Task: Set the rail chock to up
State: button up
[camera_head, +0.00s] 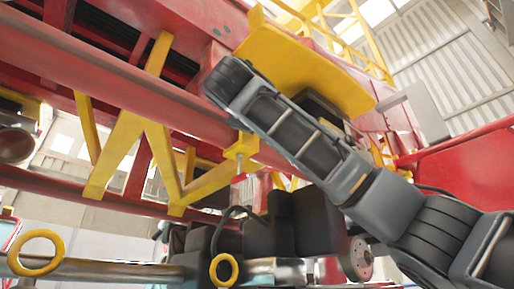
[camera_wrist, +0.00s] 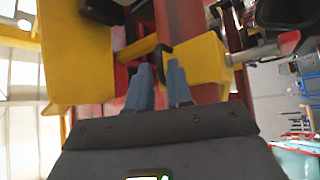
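In the wrist view, my gripper (camera_wrist: 160,76) points at a dark, hooked bar (camera_wrist: 161,58). Its two blue fingers are apart, with the bar at or just beyond the gap between their tips. I cannot tell whether they touch it. The bar lies by a yellow block (camera_wrist: 205,62) on red steelwork; it may be the rail chock's handle, but I cannot tell for sure, nor which way the chock is set. In the head view, my arm crosses the middle and my fingers are not visible. A small yellow bracket (camera_head: 241,147) hangs under the red beam there.
A large yellow plate (camera_head: 290,66) sits close above my arm in the head view; a yellow panel (camera_wrist: 75,55) fills the wrist view's left. A red beam (camera_head: 100,85) with yellow braces runs left. Yellow rings (camera_head: 37,254) and dark machinery (camera_head: 300,225) lie below.

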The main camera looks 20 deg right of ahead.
jog(key=shift+p+x, duration=0.35)
jog(key=shift+x, duration=1)
jog(key=shift+c, duration=0.3)
grip_shut()
